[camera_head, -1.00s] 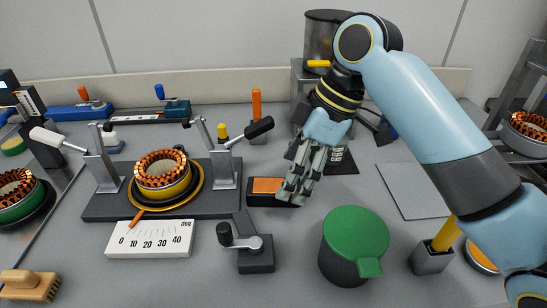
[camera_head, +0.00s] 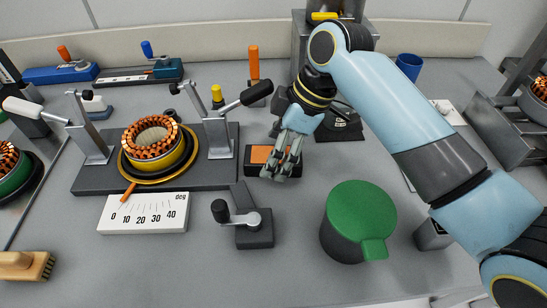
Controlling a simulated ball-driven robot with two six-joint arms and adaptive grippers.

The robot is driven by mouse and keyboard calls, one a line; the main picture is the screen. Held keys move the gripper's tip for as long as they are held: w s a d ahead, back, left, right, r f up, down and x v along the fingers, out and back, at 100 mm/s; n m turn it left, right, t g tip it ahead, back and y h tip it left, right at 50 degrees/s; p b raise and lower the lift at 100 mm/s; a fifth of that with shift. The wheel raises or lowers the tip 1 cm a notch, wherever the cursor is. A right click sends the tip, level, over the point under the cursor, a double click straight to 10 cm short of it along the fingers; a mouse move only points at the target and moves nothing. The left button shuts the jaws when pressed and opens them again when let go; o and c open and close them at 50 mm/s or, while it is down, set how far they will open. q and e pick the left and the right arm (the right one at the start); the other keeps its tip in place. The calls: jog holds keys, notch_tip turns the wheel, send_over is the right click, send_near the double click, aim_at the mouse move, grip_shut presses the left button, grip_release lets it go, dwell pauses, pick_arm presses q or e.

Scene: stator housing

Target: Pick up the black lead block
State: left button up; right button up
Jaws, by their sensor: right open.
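A low black block with an orange top (camera_head: 257,156) lies on the grey bench, just right of the stator fixture's base plate. I take it for the black lead block. My right gripper (camera_head: 276,172) is over the right end of this block, fingers pointing down and open. Its fingers hide the block's right end, and I cannot tell whether they touch it. My left gripper is not in view.
The stator fixture (camera_head: 215,172) with upright clamps stands left of the block. A black crank block (camera_head: 255,236) and a white degree scale (camera_head: 145,213) lie in front. A green-lidded canister (camera_head: 358,215) stands to the front right.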

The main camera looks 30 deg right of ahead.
jog(key=shift+w+a+f, duration=0.2)
jog(key=shift+a+f, duration=0.05)
jog(key=shift+f, duration=0.35)
jog(key=shift+f, duration=0.2)
jog(key=shift+c, duration=0.2)
jog(key=c, duration=1.4)
